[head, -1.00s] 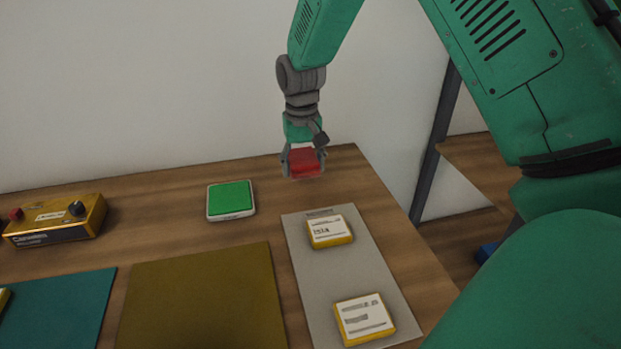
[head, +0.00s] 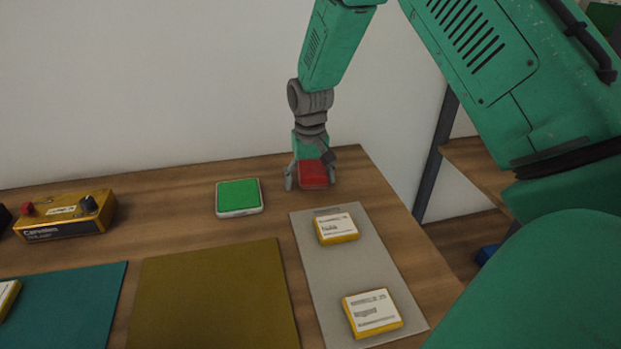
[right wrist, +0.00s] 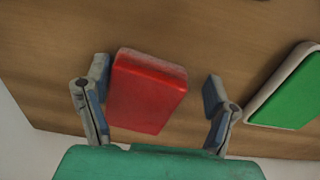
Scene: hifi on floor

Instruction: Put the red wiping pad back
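The red wiping pad (head: 313,175) is at the back of the wooden table, behind the grey mat, and appears to rest on the wood. My right gripper (head: 311,179) is at the pad, with its fingers on either side. In the right wrist view, the red pad (right wrist: 147,90) lies between the spread fingers (right wrist: 157,88). The left-hand finger is close to the pad; whether it touches is unclear. A clear gap shows at the right-hand finger. My left gripper is not in view.
A green pad in a white tray (head: 239,213) stands left of the red pad. Two yellow-edged labelled blocks (head: 337,228) (head: 372,312) sit on the grey mat (head: 335,272). An olive mat (head: 213,298), a teal mat (head: 75,305) and a yellow control box (head: 68,217) are farther left.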

